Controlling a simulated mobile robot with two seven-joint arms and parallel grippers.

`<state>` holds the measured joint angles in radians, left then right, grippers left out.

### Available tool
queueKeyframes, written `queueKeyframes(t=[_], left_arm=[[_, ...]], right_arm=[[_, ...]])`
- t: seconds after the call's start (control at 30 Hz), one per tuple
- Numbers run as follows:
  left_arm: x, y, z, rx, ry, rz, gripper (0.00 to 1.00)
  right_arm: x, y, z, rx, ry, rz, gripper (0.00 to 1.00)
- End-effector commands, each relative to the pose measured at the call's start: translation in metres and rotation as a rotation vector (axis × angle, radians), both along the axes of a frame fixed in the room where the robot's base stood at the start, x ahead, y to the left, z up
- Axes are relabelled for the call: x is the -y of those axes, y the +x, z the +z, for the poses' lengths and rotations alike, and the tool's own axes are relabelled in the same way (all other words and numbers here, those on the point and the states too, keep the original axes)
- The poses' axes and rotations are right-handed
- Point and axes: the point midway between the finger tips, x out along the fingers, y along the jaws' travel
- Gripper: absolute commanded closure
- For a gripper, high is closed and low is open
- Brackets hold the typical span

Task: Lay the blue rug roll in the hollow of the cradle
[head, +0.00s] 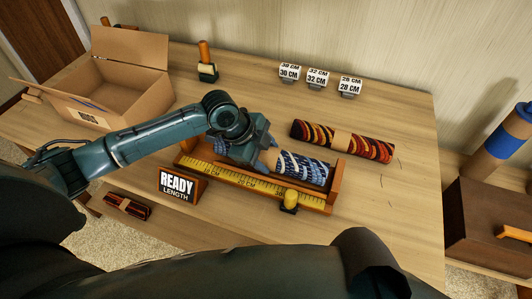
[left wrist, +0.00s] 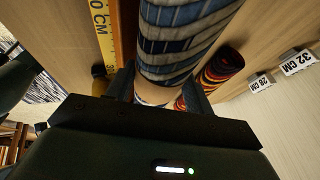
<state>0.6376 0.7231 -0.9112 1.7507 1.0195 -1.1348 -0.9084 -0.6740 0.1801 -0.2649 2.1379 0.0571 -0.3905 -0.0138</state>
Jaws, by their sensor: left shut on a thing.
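The blue patterned rug roll (head: 305,168) lies lengthwise over the wooden cradle (head: 337,182), which has a yellow ruler (head: 232,179) along its near side. My left gripper (head: 268,158) is shut on the roll, reaching down from above left; the arm hides the roll's left part. In the left wrist view the striped roll (left wrist: 180,38) runs between the two fingers (left wrist: 160,92), with the ruler beside it. Whether the roll's underside touches the hollow cannot be told. My right gripper is not in view.
A red, orange and black roll (head: 345,143) lies behind the cradle. An open cardboard box (head: 115,80) is at far left. Number cards (head: 317,77) stand at the back. The table's right part is clear.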

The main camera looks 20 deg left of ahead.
Motion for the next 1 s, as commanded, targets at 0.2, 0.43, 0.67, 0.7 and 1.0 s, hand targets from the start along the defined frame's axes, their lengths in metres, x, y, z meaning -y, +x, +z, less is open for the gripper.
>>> queueKeyframes(t=[0.2,0.43,0.67,0.7,1.0], left_arm=[[0.0002,0.0006,0.0011,0.003,-0.001,0.000,0.44],[0.0002,0.0000,0.0002,0.000,0.000,0.000,0.26],[0.0003,-0.0022,-0.0020,-0.008,0.002,-0.002,0.22],[0.0004,-0.0026,-0.0023,-0.009,0.002,-0.002,0.22],[0.0002,-0.0050,-0.0053,-0.017,0.004,-0.004,0.29]], right_arm=[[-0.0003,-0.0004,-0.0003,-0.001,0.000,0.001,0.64],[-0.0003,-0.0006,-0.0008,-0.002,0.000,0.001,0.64],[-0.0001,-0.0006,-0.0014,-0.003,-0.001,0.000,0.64],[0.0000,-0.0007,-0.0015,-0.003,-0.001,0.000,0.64],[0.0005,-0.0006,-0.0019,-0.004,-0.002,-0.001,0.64]])
